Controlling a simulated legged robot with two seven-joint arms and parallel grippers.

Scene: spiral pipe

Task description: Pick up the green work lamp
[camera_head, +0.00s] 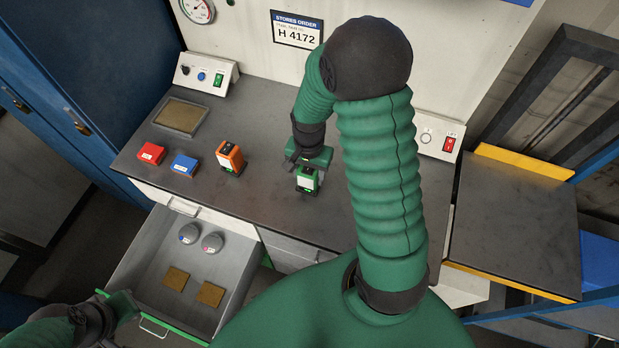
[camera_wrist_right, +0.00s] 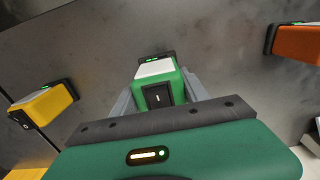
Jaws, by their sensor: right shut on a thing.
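The green work lamp (camera_head: 307,181) is on or just above the grey workbench (camera_head: 262,207); I cannot tell if it touches. It also shows in the wrist view (camera_wrist_right: 158,72), upright between the fingers. My right gripper (camera_head: 309,164) comes down on it from above and is shut on it. My left gripper (camera_head: 122,306) is at the lower left, beside the front of the open drawer; its fingers are not clear enough to tell their state.
An orange lamp (camera_head: 230,157), blue box (camera_head: 185,165) and red box (camera_head: 151,153) stand left of the green lamp. A yellow lamp (camera_wrist_right: 46,103) shows in the wrist view. The open drawer (camera_head: 233,270) holds two round items and two brown pads. A tray (camera_head: 181,116) lies behind.

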